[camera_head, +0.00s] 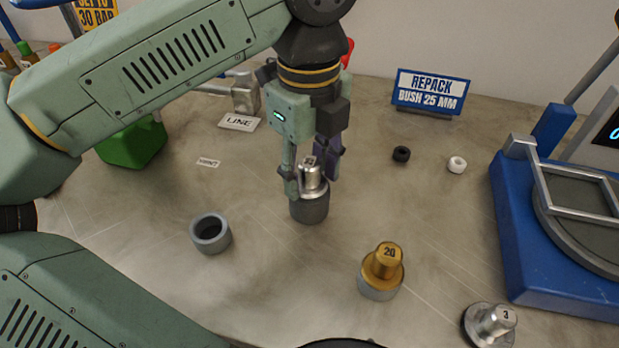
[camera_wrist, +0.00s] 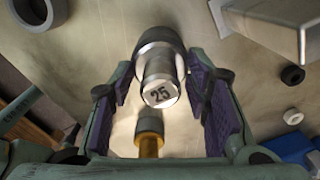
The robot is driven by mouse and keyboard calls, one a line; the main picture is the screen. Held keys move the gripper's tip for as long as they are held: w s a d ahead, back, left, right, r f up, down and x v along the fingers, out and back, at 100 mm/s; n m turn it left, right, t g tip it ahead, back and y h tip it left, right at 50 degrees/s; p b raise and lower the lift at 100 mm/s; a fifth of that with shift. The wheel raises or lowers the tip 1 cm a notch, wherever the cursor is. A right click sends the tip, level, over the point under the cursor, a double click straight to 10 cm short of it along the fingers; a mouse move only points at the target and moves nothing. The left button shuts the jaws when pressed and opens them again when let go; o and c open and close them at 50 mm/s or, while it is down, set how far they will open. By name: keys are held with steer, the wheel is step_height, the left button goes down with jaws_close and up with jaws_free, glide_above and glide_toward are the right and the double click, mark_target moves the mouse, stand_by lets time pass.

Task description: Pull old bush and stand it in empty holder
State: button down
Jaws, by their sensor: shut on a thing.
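A silver bush (camera_head: 312,176), marked 25 in the wrist view (camera_wrist: 160,92), stands upright in a dark grey holder (camera_head: 310,211). My gripper (camera_head: 314,184) points down over it, with one finger on each side, and is shut on this bush. The bush's lower part is hidden inside the holder. An empty grey holder (camera_head: 210,234) stands to the left, its dark opening facing up. It also shows at the top left of the wrist view (camera_wrist: 35,12).
A brass bush (camera_head: 384,258) marked 20 stands in another holder at front right. A silver piece (camera_head: 497,321) marked 3 is nearer. A black ring (camera_head: 401,155) and white ring (camera_head: 457,164) lie at right. A blue machine (camera_head: 510,230) borders the right. A green block (camera_head: 133,143) is at left.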

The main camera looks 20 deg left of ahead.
mark_target(309, 162)
steer(key=shift+r+p, duration=0.9)
steer(key=shift+r, duration=0.85)
steer(key=shift+r+p, duration=1.2)
steer(key=shift+r, duration=0.75)
